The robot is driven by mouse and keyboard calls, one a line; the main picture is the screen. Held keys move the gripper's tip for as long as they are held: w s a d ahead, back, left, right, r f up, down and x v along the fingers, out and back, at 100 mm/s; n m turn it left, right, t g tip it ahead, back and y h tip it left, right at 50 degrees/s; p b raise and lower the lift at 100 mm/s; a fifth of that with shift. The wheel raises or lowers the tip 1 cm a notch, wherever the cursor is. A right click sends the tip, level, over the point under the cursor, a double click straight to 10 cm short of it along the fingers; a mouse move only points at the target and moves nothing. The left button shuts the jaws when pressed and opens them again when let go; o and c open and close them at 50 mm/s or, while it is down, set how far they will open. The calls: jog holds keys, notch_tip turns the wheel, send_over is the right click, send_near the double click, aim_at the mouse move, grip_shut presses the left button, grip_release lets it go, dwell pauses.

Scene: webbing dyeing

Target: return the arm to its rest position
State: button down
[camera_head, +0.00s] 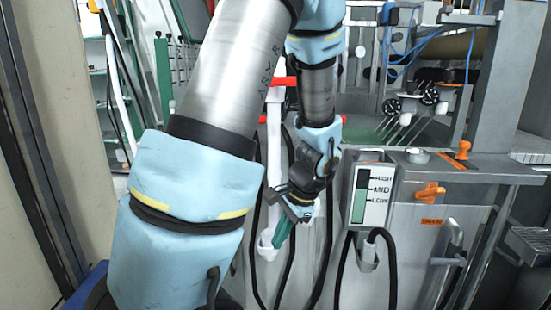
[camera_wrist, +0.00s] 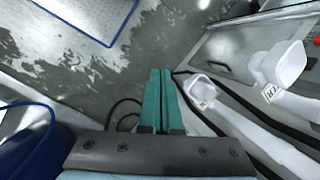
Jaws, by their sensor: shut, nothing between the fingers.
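My gripper (camera_head: 283,233) hangs in front of the machine, pointing down, its teal fingers close to the lower end of a white pipe (camera_head: 274,150). In the wrist view my gripper (camera_wrist: 160,75) shows its two teal fingers side by side and touching, with nothing between them. My arm is bent, coming down from the top of the head view. In the head view the fingers overlap the pipe's end region; I cannot tell whether they touch it. In the wrist view a white pipe end (camera_wrist: 199,89) lies right of the fingers, apart from them.
A level gauge (camera_head: 372,197), an orange handle (camera_head: 428,193) and black hoses (camera_head: 389,265) are on the machine front to the right. A second white pipe end (camera_wrist: 284,65) is farther right. A blue round-rimmed container (camera_wrist: 32,150) is at left. Wet grey floor (camera_wrist: 90,75) lies below.

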jog(key=s+a+r+n+h, duration=0.3)
jog(key=a+n, duration=0.4)
jog(key=n, duration=0.3)
notch_tip(320, 180, up, 2)
jog(key=shift+s+a+r+n+t+h, duration=0.2)
jog(key=shift+a+n+t+h, duration=0.1)
jog(key=shift+h, duration=0.2)
